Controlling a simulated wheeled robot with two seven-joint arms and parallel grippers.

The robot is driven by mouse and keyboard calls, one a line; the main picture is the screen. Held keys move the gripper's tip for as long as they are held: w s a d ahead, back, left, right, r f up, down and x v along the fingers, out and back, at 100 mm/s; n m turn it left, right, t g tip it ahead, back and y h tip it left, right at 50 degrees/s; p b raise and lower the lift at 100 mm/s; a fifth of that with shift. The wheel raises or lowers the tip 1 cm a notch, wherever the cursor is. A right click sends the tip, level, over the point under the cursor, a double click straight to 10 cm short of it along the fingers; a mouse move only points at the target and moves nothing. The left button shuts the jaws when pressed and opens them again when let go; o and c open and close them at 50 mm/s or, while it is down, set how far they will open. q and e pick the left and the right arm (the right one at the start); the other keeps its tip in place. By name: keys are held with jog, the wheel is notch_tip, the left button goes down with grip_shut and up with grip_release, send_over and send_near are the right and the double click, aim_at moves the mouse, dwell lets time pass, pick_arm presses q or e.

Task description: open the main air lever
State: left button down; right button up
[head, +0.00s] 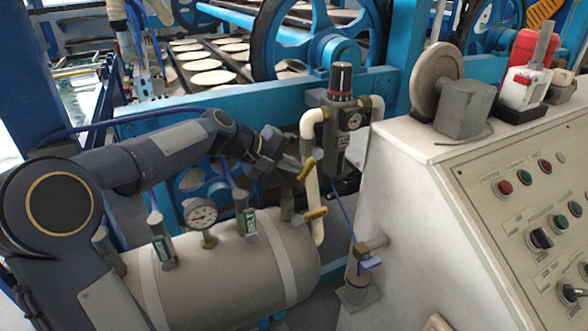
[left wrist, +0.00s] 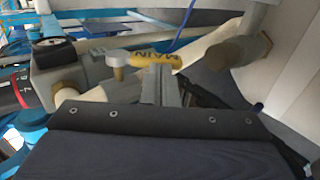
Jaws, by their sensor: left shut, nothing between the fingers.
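The main air lever (left wrist: 158,58) is a yellow handle with "MAIN" lettered on it, lying across the pipe in the left wrist view. In the head view the yellow lever (head: 306,169) sits on the cream pipe below the air regulator (head: 340,115). My left gripper (head: 297,164) is shut and empty, its fingertips right at this lever. In the left wrist view my fingers (left wrist: 166,82) end just in front of the handle and hide part of it; I cannot tell if they touch. My right gripper is not in view.
The grey air tank (head: 220,275) with a gauge (head: 200,214) lies below my left arm.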

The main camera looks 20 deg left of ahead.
aim_at(301, 180)
pick_arm(q)
jog(key=shift+w+d+f+b, duration=0.25)
jog(key=shift+w+f+b, duration=0.1)
jog(key=shift+f, duration=0.25)
jog(key=shift+w+d+f+b, duration=0.25)
jog(key=shift+f+b, duration=0.1)
jog(key=shift+f, duration=0.3)
jog(key=shift+w+d+f+b, duration=0.25)
jog(key=shift+f+b, duration=0.1)
jog(key=shift+f, duration=0.25)
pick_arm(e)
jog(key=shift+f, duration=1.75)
pick_arm(q)
jog(key=v, duration=0.7)
jog(key=shift+s+a+r, duration=0.15)
jog(key=shift+s+a, duration=0.1)
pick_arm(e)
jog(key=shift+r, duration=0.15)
